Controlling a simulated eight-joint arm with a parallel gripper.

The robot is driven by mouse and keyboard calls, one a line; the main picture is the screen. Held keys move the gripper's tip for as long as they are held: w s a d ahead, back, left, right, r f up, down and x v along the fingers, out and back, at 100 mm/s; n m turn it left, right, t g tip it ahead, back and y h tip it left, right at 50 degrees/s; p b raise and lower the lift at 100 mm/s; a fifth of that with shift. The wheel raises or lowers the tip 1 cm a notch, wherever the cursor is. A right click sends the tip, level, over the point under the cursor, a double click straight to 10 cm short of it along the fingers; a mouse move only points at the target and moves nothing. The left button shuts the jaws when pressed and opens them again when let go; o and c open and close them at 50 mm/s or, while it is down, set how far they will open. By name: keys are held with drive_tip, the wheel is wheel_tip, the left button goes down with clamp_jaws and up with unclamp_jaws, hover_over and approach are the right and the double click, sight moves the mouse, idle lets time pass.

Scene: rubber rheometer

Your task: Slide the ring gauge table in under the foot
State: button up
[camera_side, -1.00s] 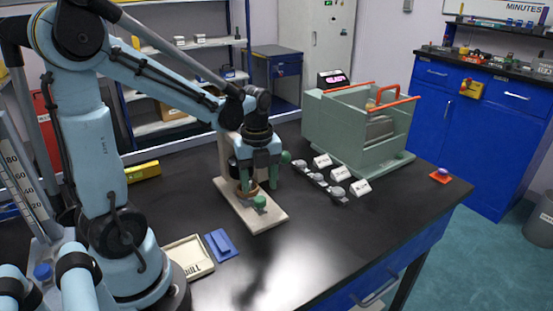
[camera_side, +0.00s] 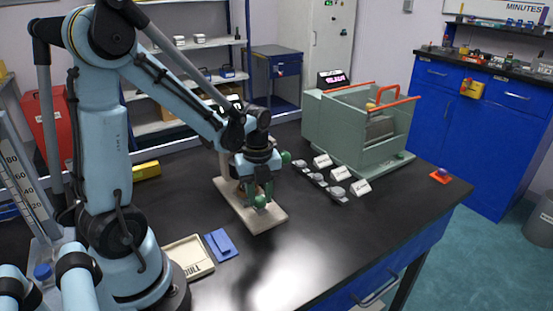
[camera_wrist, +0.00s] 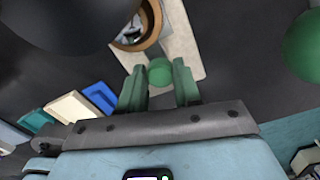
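The ring gauge stands on a pale base plate (camera_side: 270,220) on the black bench. A round green knob (camera_side: 260,201) is at the plate's front part; it also shows in the wrist view (camera_wrist: 160,72). My gripper (camera_side: 262,193) points down at the knob. In the wrist view its two green fingers (camera_wrist: 160,78) are on either side of the knob, with no clear gap. Beyond the knob, a brown ring (camera_wrist: 148,28) with a dark opening lies over the plate. The foot cannot be made out; my gripper and a dark shape hide that area.
A green-grey box with orange rails (camera_side: 345,130) stands behind right, with several small grey pieces and white labels (camera_side: 338,173) before it. A beige tray (camera_side: 190,257) and blue block (camera_side: 221,244) lie front left. The bench front right is clear.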

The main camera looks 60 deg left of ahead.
clamp_jaws()
drive_tip(key=shift+a, duration=2)
drive_tip(key=o, duration=0.7)
unclamp_jaws()
drive_tip(key=shift+r, duration=6.05)
drive_tip(key=shift+d, duration=0.15)
